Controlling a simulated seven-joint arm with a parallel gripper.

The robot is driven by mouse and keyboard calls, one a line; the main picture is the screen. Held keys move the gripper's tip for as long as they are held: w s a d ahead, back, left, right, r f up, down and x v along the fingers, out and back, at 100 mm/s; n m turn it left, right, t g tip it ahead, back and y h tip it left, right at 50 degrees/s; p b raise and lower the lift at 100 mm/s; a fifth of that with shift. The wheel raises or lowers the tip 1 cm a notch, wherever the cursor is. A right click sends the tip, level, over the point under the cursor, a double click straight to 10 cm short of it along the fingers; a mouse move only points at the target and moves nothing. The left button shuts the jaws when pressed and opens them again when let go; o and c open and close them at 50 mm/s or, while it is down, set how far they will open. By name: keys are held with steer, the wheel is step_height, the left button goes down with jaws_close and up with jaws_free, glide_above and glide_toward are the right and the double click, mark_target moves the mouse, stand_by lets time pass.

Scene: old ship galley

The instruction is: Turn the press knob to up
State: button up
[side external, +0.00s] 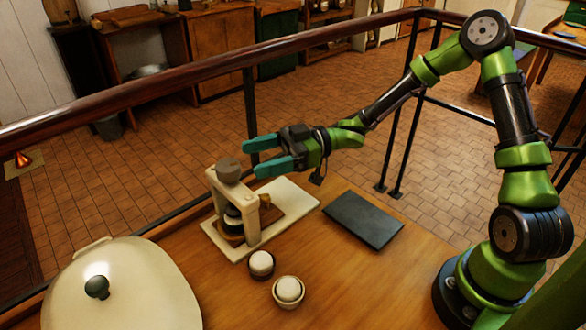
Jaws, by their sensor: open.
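The press (249,219) is a cream frame standing on a pale base board (297,203) on the wooden table. Its round grey-brown knob (229,170) sits on top of the frame. A dark part with a brown disc below shows inside the frame. My gripper (254,158) has teal fingers and points left, at about the knob's height in the picture. The fingers are apart with nothing between them. The fingertips appear just to the right of the knob, and I see no contact. Any mark on the knob is too small to read.
A dark flat slab (363,220) lies right of the press. Two small cups with pale round contents, one dark (261,268) and one light (289,298), stand in front. A large cream lidded pot (125,290) fills the front left. A railing (200,78) runs behind the table.

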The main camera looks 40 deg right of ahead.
mark_target(219, 173)
steer(key=x, duration=0.8)
steer(key=shift+w+a, duration=0.1)
steer(key=shift+a, duration=0.25)
steer(key=c, duration=1)
steer(key=shift+o, duration=0.2)
steer(key=shift+n+g, duration=0.3)
steer(key=shift+g, duration=0.2)
steer(key=n+g, duration=0.1)
steer(key=g, duration=0.1)
steer(key=n+g+y, duration=0.1)
steer(key=g, duration=0.1)
steer(key=shift+s+f+n, duration=0.1)
steer(key=shift+s+n, duration=0.1)
steer(key=shift+n, duration=0.1)
steer(key=shift+s+n+g, duration=0.15)
steer(key=shift+n+g, duration=0.6)
steer(key=shift+g, duration=0.4)
steer(key=shift+s+n+g, duration=0.1)
steer(key=shift+n+g, duration=0.65)
steer(key=shift+g, duration=0.4)
